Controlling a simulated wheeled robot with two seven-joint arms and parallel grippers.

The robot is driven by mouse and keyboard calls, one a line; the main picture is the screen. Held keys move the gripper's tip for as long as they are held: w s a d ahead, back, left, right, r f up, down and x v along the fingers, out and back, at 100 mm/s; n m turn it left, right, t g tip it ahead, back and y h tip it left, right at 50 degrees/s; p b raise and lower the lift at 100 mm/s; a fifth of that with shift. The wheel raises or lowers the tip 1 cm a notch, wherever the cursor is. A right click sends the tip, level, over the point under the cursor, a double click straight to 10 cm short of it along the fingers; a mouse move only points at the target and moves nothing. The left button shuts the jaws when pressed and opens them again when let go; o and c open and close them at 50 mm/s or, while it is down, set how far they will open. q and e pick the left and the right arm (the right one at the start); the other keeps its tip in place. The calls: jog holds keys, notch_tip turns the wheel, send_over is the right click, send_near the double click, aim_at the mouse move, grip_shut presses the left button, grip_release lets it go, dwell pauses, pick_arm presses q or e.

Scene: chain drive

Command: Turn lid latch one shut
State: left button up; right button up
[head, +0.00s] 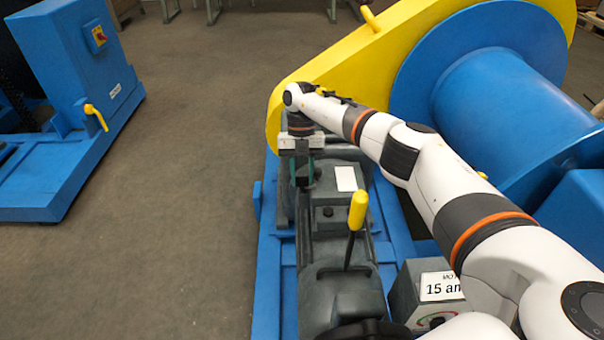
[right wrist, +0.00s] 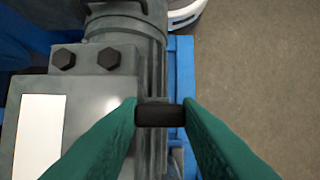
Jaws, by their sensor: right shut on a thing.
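My right gripper (head: 302,172) reaches down from above at the side of the grey gear housing (head: 325,218). In the right wrist view its green fingers (right wrist: 160,113) are shut on a small black latch piece (right wrist: 160,116), one finger on each side of it. The latch sits beside the housing's edge, near the lid plate with the white label (right wrist: 40,130). I cannot tell from these views which way the latch is turned. My left gripper is not in view.
A yellow-knobbed lever (head: 357,210) stands up from the housing. A yellow chain guard (head: 350,65) and a big blue drum (head: 500,95) lie beyond and to the right. A grey box marked 15 (head: 440,287) is at lower right. The floor (head: 190,200) to the left is clear.

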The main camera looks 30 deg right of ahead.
jog(key=o, duration=1)
jog(key=v, duration=0.7)
jog(key=shift+r, duration=0.25)
